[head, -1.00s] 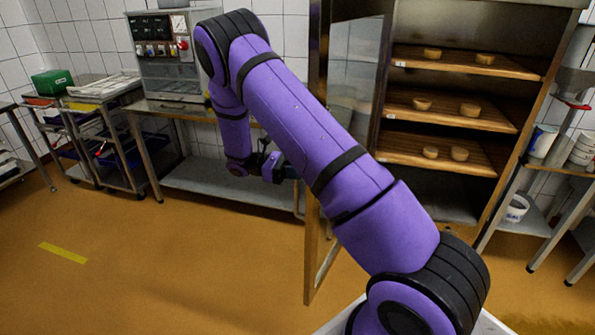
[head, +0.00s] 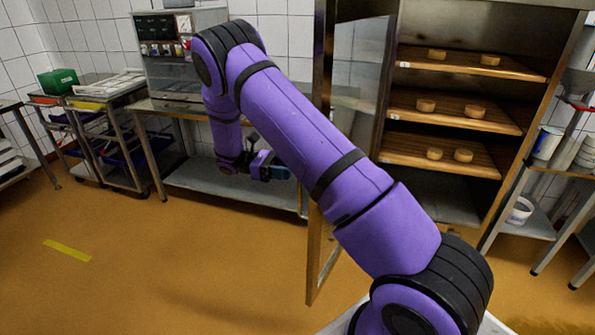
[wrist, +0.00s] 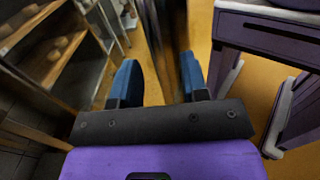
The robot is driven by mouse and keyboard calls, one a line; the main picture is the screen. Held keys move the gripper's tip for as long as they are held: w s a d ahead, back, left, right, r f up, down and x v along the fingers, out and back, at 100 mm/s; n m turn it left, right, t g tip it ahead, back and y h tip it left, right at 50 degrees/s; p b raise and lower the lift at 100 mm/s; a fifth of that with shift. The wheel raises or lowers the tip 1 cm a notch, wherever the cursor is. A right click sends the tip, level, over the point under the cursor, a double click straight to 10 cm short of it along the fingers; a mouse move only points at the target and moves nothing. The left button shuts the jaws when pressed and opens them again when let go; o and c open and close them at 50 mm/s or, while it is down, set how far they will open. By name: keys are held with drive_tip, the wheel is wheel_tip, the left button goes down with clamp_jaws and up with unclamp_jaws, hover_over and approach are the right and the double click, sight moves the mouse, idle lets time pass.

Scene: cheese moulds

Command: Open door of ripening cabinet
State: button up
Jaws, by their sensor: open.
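The ripening cabinet (head: 490,200) stands at the right with wooden shelves bearing small round cheeses. Its framed glass door (head: 357,85) is swung wide open and shows edge-on to the left of the opening. My arm crosses in front of the door's middle and hides part of it. My gripper (head: 283,172) is to the left of the door, low in front of the steel table. In the wrist view my gripper (wrist: 158,80) is open, with blue fingers apart. The blurred door edge (wrist: 165,45) shows beyond and between the fingertips; I cannot tell whether they touch it. The cabinet shelves (wrist: 45,45) show at upper left.
A steel table (head: 180,108) with a grey appliance stands behind my gripper. Trolleys (head: 100,130) with trays stand at the left. A steel rack (head: 545,215) with tubs is right of the cabinet. The floor at front left is clear.

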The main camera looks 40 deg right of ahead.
drive_tip(key=v, duration=0.6)
drive_tip(key=shift+a, duration=0.15)
drive_tip(key=s+r+m+t+y, duration=0.2)
drive_tip(key=s+r+t+y, duration=0.2)
drive_tip(key=s+r, duration=0.45)
drive_tip(key=s+r+m+t+y, duration=0.1)
drive_tip(key=s+r+t+y, duration=0.3)
drive_tip(key=r, duration=0.8)
drive_tip(key=s+a+r+m+t+y, duration=0.1)
drive_tip(key=s+a+r+t, duration=0.1)
drive_tip(key=s, duration=0.5)
drive_tip(key=s+a+r+m+t+y, duration=0.1)
drive_tip(key=s+a+r+m+t, duration=0.1)
drive_tip(key=s+t, duration=0.3)
drive_tip(key=s+a+r+m+t+y, duration=0.1)
drive_tip(key=s+r+t, duration=0.2)
drive_tip(key=s, duration=0.7)
drive_tip(key=shift+a+r+m+t, duration=0.25)
drive_tip(key=shift+a+m+t, duration=0.15)
drive_tip(key=shift+t, duration=0.3)
